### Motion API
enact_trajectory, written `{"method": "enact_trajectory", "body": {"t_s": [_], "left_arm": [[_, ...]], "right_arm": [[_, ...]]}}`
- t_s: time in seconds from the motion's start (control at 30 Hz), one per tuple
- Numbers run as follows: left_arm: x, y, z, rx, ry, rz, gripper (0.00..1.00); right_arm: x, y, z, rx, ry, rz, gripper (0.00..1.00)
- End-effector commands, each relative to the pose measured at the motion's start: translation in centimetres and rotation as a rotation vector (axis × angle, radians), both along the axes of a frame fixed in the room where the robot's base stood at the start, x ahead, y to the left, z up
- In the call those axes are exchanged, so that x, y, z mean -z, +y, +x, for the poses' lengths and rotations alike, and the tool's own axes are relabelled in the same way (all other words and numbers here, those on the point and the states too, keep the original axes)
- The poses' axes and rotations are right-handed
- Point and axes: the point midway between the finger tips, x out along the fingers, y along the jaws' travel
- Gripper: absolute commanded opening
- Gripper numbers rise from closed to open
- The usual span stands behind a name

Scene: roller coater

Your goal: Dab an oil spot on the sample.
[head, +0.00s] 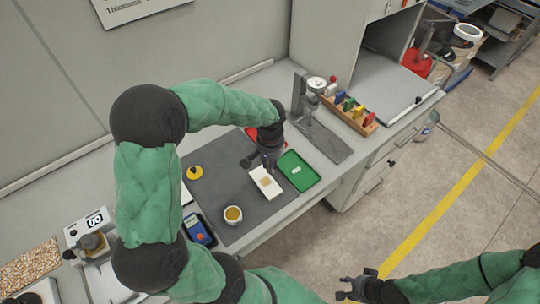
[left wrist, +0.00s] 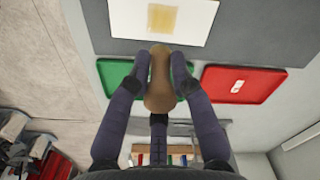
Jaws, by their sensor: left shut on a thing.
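The sample is a white card with a tan square patch (head: 266,181), lying on the dark grey mat (head: 225,187); it also shows at the top of the left wrist view (left wrist: 190,35). My left gripper (head: 268,164) is over the card's far edge. In the left wrist view it is shut on a brown, rounded piece (left wrist: 160,82), whose tip points toward the card; I cannot tell whether it touches. A small cup of amber liquid (head: 233,214) stands on the mat's near part. My right gripper (head: 354,285) is open and empty, low over the floor side.
A green tray (head: 312,180) lies right of the card; a red tray (left wrist: 272,85) is partly hidden by my arm in the head view. Nearby are a blue meter (head: 197,228), a yellow round item (head: 194,172), a gauge stand (head: 325,143) and a wooden rack (head: 352,121).

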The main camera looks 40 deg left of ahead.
Motion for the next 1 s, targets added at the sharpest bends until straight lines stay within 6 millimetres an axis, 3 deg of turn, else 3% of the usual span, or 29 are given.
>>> {"method": "enact_trajectory", "body": {"t_s": [0.37,1.0], "left_arm": [[-3.4,0.2,0.8,0.002,-0.001,0.0,0.0],[-3.5,0.3,0.7,-0.006,0.0,0.0,0.0]], "right_arm": [[-2.5,0.0,0.0,0.0,0.0,0.0,0.4],[-2.5,0.0,0.0,0.0,0.0,0.0,0.4]]}}
